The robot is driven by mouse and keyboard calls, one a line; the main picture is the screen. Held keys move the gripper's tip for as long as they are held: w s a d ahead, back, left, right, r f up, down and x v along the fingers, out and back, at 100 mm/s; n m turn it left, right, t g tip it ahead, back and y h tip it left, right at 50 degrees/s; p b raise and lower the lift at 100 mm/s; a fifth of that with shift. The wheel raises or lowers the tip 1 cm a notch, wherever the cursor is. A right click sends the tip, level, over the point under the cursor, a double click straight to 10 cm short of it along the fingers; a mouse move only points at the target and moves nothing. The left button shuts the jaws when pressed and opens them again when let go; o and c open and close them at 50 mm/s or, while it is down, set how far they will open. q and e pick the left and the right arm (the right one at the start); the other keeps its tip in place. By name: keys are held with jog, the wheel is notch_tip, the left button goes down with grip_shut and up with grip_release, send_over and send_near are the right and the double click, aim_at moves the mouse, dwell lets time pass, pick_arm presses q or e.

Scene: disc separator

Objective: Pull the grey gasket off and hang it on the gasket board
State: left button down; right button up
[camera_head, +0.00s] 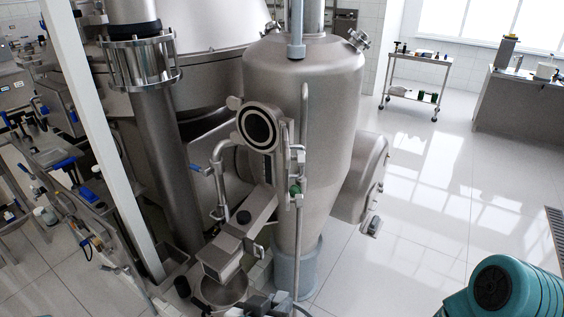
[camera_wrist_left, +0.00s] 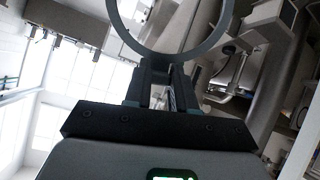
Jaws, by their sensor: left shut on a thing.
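In the left wrist view a large grey ring, the gasket (camera_wrist_left: 213,45), stands beyond my left gripper (camera_wrist_left: 162,68). The two dark fingers are shut on the ring's near rim. The ring's upper part is cut off by the frame's top edge. In the head view I cannot make out this gripper or the gasket. I cannot pick out the gasket board with certainty. My right gripper is not in view.
A sloped steel chute (camera_head: 240,235) ends over a round bowl (camera_head: 222,290) below the pipe end. Workbenches with blue-handled items (camera_head: 65,165) stand at the left, past a white post (camera_head: 95,130). A trolley (camera_head: 415,82) stands back right.

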pick_arm(q)
jog(key=shift+w+a+f, duration=0.1)
jog(key=shift+f, duration=0.05)
jog(key=w+a+f+n+y, duration=0.1)
jog(key=w+a+n+y, duration=0.1)
jog(key=a, duration=0.7)
jog(key=w+a+f+n+t+y+b, duration=0.1)
jog(key=w+a+f+n+y, duration=0.1)
jog(key=a, duration=0.7)
jog(key=w+n+y, duration=0.1)
jog(key=w, duration=0.1)
jog(key=shift+w+a, duration=0.2)
jog(key=shift+w, duration=0.1)
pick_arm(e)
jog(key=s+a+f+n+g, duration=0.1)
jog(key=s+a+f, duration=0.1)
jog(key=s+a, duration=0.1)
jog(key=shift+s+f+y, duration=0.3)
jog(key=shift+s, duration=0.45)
pick_arm(q)
jog(key=shift+w+a, duration=0.1)
